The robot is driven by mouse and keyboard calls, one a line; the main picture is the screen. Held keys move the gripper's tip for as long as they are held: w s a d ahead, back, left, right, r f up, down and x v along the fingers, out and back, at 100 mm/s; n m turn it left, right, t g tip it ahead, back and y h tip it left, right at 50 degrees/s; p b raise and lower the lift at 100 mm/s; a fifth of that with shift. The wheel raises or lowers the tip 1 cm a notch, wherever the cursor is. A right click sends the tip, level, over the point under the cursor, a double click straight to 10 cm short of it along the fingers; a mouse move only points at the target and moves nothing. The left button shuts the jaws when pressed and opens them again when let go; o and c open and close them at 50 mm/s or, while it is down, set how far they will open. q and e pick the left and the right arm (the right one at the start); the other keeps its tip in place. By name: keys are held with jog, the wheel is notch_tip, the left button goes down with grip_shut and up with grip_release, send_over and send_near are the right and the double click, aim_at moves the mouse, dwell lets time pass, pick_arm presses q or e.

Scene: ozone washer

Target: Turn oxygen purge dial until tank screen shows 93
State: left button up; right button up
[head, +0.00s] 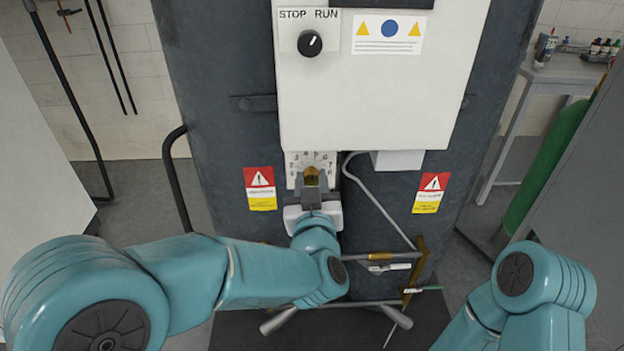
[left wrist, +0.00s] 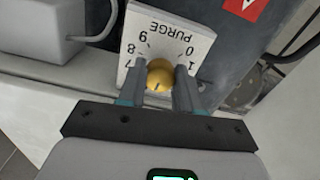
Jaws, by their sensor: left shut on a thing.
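The brass-coloured purge dial (head: 312,174) sits on a pale numbered plate (head: 297,159) below the white control box. The plate (left wrist: 168,38) reads PURGE upside down there, with 7, 8, 9 on the left and 0, 1 on the right. My left gripper (head: 312,188) is shut on the dial, one finger on each side in the left wrist view (left wrist: 160,88). No readable tank number shows. My right gripper is out of view.
The white box (head: 440,100) carries a STOP/RUN knob (head: 310,43) and a dark panel (head: 381,3) cut off at the top. A grey hose (head: 376,203) and brass fittings (head: 415,270) lie right of my left arm. A green cylinder (head: 550,160) stands at the right.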

pick_arm(q)
jog(key=shift+r+m, duration=0.1)
jog(key=shift+m, duration=0.7)
jog(key=o, duration=1)
jog(key=shift+o, duration=0.2)
